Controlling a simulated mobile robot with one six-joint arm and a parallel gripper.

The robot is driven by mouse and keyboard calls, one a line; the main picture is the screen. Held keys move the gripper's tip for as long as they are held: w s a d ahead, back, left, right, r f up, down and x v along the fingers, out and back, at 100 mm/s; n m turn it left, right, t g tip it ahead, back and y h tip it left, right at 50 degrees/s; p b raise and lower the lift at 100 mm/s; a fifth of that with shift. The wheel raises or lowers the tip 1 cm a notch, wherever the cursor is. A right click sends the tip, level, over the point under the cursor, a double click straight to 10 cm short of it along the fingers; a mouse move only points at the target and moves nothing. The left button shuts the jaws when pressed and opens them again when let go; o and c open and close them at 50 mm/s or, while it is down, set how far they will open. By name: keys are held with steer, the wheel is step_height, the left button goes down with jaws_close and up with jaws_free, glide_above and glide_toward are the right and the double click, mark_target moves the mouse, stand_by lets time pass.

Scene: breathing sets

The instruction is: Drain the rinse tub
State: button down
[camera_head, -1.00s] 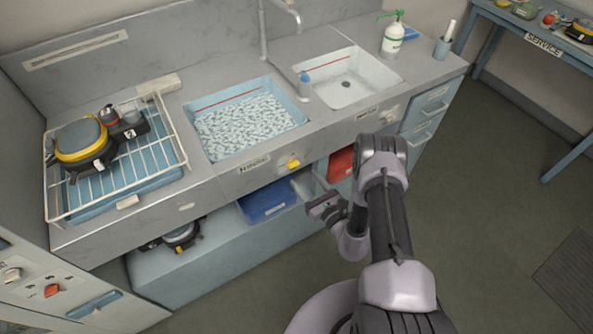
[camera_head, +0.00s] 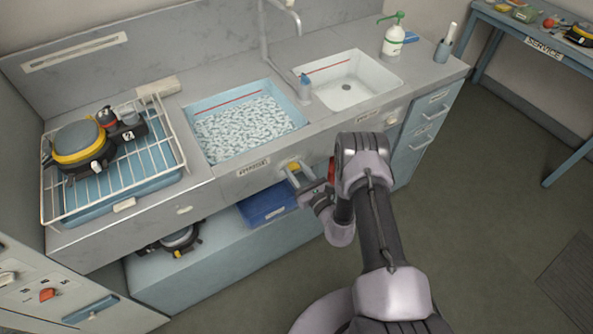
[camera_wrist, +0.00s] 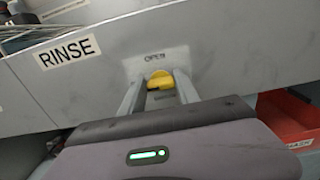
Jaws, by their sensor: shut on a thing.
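The rinse tub (camera_head: 214,101) is the light blue left basin, full of rippling pale water, with a red line along its inner wall. A RINSE label (camera_wrist: 68,51) is on the counter front below it. To the right of the label is a yellow drain knob (camera_wrist: 160,80) under the word OPEN; in the head view the yellow knob (camera_head: 294,167) shows between my fingers. My gripper (camera_head: 291,174) is at the counter front, its two fingers on either side of the knob and shut on it. The fingertips also show in the wrist view (camera_wrist: 160,88).
An empty white basin (camera_head: 372,72) is to the right. A wire rack (camera_head: 160,160) with yellow-and-black gear (camera_head: 82,142) stands at left. A blue bin (camera_head: 268,207) sits below the counter, and a red bin (camera_wrist: 290,122) is right of my gripper.

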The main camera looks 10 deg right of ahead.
steer(key=shift+m, duration=0.3)
steer(key=m+b, duration=0.1)
steer(key=m, duration=0.2)
steer(key=shift+f+b, duration=0.1)
steer(key=shift+b, duration=0.3)
steer(key=shift+d+m+b, duration=0.1)
steer(key=shift+m+b, duration=0.45)
steer(key=shift+m, duration=1.65)
steer(key=c, duration=0.9)
jaws_free()
steer(key=shift+p+v, duration=1.85)
steer(key=shift+v, duration=6.85)
